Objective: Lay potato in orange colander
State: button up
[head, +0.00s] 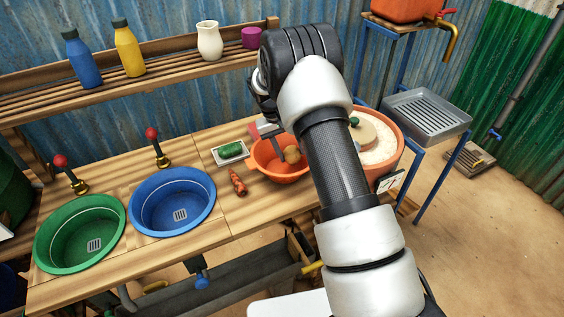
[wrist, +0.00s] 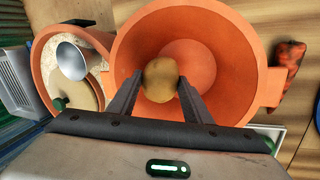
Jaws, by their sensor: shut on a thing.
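The potato (wrist: 160,80) is a small brown lump; in the head view it (head: 292,154) shows at the orange colander, partly behind my arm. My gripper (wrist: 160,84) is shut on the potato, with one finger on each side of it. The orange colander (wrist: 230,50) is directly beyond the potato in the wrist view, and the potato appears over its inside. In the head view the colander (head: 272,174) stands on the wooden counter, its right part hidden by my arm. I cannot tell whether the potato touches the colander.
A reddish-brown root (head: 238,182) lies left of the colander, near a white dish with a green item (head: 230,151). A blue basin (head: 137,212) and a green basin (head: 42,241) sit further left. An orange-rimmed tub (head: 397,142) with pale contents is at the right.

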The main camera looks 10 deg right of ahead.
jog(key=shift+f+b, duration=0.55)
jog(key=shift+f, duration=0.3)
dwell(0.4)
jog(key=o, duration=1.2)
jog(key=shift+r, duration=0.15)
